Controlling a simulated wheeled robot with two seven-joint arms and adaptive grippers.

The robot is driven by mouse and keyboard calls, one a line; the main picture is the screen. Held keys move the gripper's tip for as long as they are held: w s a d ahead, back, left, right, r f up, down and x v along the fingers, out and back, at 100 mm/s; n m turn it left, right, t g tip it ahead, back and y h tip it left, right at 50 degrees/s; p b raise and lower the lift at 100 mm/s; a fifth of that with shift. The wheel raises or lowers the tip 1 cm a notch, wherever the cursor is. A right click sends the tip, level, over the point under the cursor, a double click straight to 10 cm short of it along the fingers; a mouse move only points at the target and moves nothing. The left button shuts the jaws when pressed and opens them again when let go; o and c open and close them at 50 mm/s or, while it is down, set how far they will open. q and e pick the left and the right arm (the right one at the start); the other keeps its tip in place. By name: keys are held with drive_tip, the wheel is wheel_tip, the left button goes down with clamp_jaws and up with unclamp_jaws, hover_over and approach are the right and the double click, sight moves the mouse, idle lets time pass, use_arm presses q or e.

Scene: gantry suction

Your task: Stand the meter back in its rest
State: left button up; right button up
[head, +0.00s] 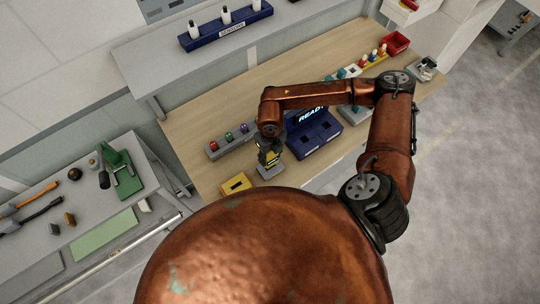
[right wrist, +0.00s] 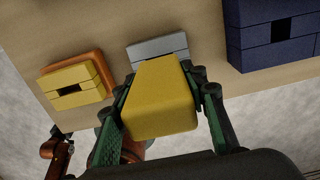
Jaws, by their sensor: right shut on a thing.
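The meter (right wrist: 160,95) is a yellow block, held between the two green fingers of my right gripper (right wrist: 163,118). In the head view my right gripper (head: 268,153) points down at the front of the wooden bench, shut on the meter, of which only a little yellow shows. A grey block (head: 270,172), which looks like the rest, is directly below it; in the right wrist view this grey block (right wrist: 158,47) shows just beyond the meter's far end. The meter hides part of it, and I cannot tell whether they touch. My left gripper is not in view.
A slotted yellow block (head: 236,184) sits left of the grey block. A navy station (head: 314,137) with a "READY" screen stands to the right. A grey rack (head: 228,141) with coloured knobs lies behind. A red bin (head: 396,43) is at the bench's far right.

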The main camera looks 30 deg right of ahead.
drive_tip(key=shift+f, duration=0.1)
idle(0.3)
drive_tip(key=shift+f+b, duration=1.6)
drive_tip(key=shift+f, duration=0.05)
drive_tip(key=o, duration=1.5)
wheel_tip(320, 180, up, 12)
drive_tip(key=shift+r, duration=0.1)
